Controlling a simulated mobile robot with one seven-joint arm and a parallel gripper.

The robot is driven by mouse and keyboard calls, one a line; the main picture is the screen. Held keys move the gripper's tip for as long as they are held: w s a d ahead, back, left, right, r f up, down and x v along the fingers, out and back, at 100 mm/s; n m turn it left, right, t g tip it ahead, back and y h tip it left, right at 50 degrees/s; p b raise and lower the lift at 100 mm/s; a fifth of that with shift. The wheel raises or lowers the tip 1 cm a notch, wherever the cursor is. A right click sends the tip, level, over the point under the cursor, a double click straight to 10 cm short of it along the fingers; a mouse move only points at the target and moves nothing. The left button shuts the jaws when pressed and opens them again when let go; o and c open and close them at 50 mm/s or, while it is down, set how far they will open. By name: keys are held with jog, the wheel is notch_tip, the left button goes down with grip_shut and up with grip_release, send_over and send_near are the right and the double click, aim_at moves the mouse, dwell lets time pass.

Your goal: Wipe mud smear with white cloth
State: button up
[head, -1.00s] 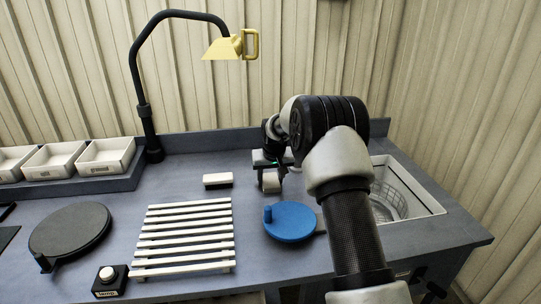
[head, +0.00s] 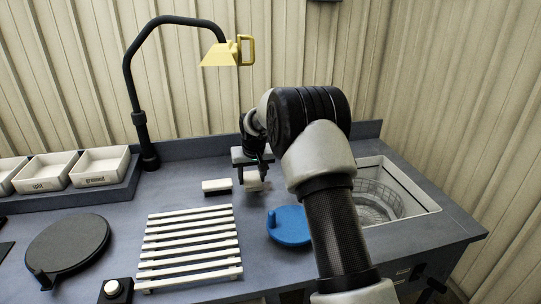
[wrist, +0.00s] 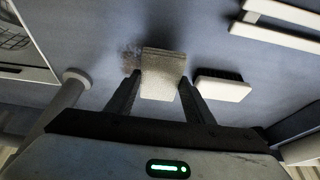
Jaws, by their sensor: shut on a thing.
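My gripper (head: 254,174) is shut on the white cloth (head: 253,185), low over the back of the grey worktop. In the wrist view the cloth (wrist: 163,73) is a pale, thick pad between the two dark fingers. The mud smear (wrist: 131,58) shows there as a faint brown speckled patch just left of the cloth, partly hidden by it and the left finger. I cannot tell whether the cloth presses on the worktop. The smear cannot be made out in the head view.
A white block with dark bristles (head: 216,186) lies close left of the cloth. A white slatted rack (head: 190,246) and a blue round lid (head: 287,226) lie in front. A basin with a wire basket (head: 425,207) is at right. A black lamp post (head: 143,130) stands at back left.

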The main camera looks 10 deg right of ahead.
aim_at(253, 179)
jog(key=shift+r+p, duration=0.9)
jog(key=shift+r, duration=1.3)
jog(key=shift+d, duration=0.1)
